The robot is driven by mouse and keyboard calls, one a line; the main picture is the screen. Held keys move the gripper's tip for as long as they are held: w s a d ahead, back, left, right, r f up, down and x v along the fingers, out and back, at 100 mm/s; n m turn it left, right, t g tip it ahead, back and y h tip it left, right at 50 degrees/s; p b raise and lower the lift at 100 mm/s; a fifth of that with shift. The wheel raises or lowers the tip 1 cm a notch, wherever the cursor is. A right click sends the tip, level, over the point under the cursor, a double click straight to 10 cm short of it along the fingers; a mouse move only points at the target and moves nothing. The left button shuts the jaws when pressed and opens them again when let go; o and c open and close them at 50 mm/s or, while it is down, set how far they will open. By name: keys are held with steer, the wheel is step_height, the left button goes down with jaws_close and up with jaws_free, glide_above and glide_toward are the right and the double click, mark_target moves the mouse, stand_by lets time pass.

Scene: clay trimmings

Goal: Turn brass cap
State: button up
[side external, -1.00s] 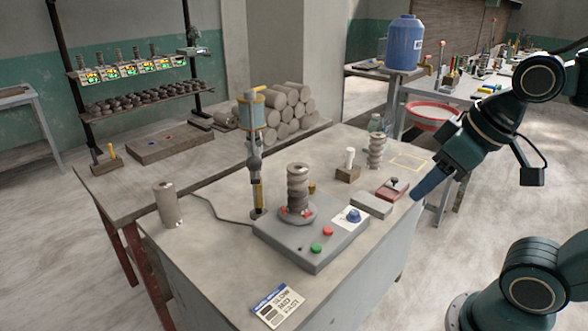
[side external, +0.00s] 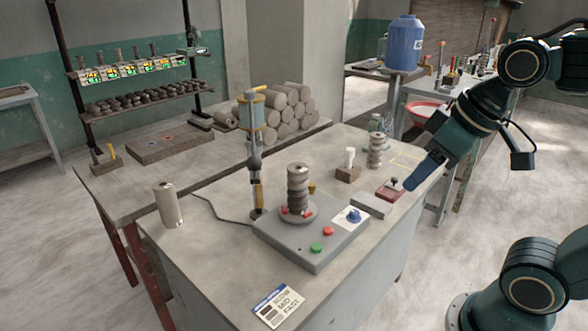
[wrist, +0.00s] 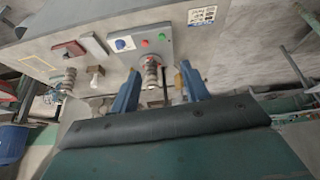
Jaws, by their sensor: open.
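A small brass cap-like piece (side external: 312,188) stands on the table just behind the ribbed clay piece (side external: 298,187); I cannot tell if it is the task's cap. The ribbed piece stands upright on the grey control box (side external: 320,245), held among red pads. In the wrist view the control box (wrist: 150,40) lies beyond the fingers, and I cannot make out the small brass piece. My gripper (side external: 409,185) is above the table's right side, apart from the brass piece. In the wrist view my gripper (wrist: 161,69) is open, its blue fingers wide apart with nothing held.
A tall post tool (side external: 254,150) rises beside the box. A blue knob (side external: 354,215), green button (side external: 316,247) and red button (side external: 328,231) top the box. A grey block (side external: 371,206), red box (side external: 390,190) and white-topped block (side external: 348,173) stand right.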

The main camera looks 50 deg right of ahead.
steer(key=w+d+r+n+g, duration=0.1)
steer(key=w+d+r+n, duration=0.2)
steer(key=w, duration=0.7)
steer(key=n+g, duration=0.4)
steer(key=n, duration=0.3)
glide_above(312, 184)
step_height(312, 184, down, 17)
steer(key=shift+r, duration=0.15)
steer(key=shift+f, duration=6.9)
